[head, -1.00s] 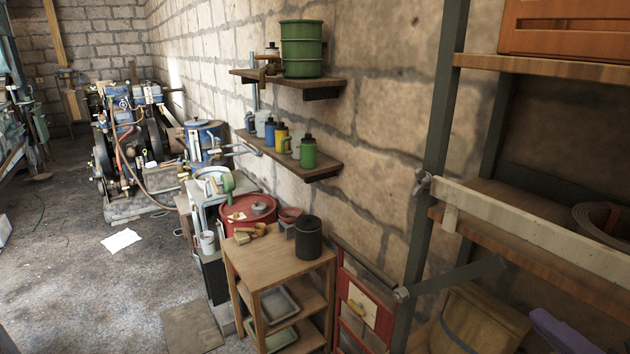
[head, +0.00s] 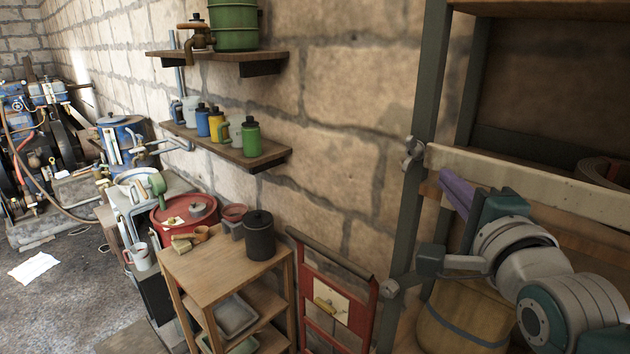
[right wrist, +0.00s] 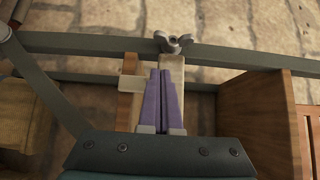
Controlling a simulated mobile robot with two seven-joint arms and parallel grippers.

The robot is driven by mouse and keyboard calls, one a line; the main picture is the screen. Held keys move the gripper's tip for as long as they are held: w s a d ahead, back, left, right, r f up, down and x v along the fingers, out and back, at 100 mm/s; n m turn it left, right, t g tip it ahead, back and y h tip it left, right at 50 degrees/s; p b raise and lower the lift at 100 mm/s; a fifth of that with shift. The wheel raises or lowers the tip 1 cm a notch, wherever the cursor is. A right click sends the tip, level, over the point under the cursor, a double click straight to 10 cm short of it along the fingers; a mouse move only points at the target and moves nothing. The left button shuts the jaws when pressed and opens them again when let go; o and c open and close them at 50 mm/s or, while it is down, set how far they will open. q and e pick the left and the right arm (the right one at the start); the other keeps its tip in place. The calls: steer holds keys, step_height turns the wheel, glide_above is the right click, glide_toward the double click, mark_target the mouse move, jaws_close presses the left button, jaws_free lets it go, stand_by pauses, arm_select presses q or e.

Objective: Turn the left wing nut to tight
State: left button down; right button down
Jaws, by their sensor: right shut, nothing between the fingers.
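The grey metal left wing nut (head: 413,152) sits at the left end of a pale bar (head: 520,182), by the dark upright of the rack. In the right wrist view the wing nut (right wrist: 173,43) shows just beyond my fingertips, at the end of the pale bar (right wrist: 173,70), its wings spread to both sides. My right gripper (head: 446,180) has purple fingers, shut and empty, pointing toward the wing nut from its right in the head view. Its fingers (right wrist: 161,75) lie along the bar in the right wrist view, a small gap short of the nut. My left gripper is not in view.
The dark rack post (head: 425,120) stands right behind the wing nut, close to the stone wall. A second grey fastener (head: 390,288) is lower on the post. A wooden shelf stand (head: 210,270) and red hand truck (head: 335,290) are to the left.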

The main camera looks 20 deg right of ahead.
mark_target(413, 164)
steer(key=w, duration=0.2)
steer(key=w+a+b, duration=0.1)
steer(key=w, duration=0.1)
steer(key=shift+a+b, duration=0.2)
steer(key=shift+b, duration=0.1)
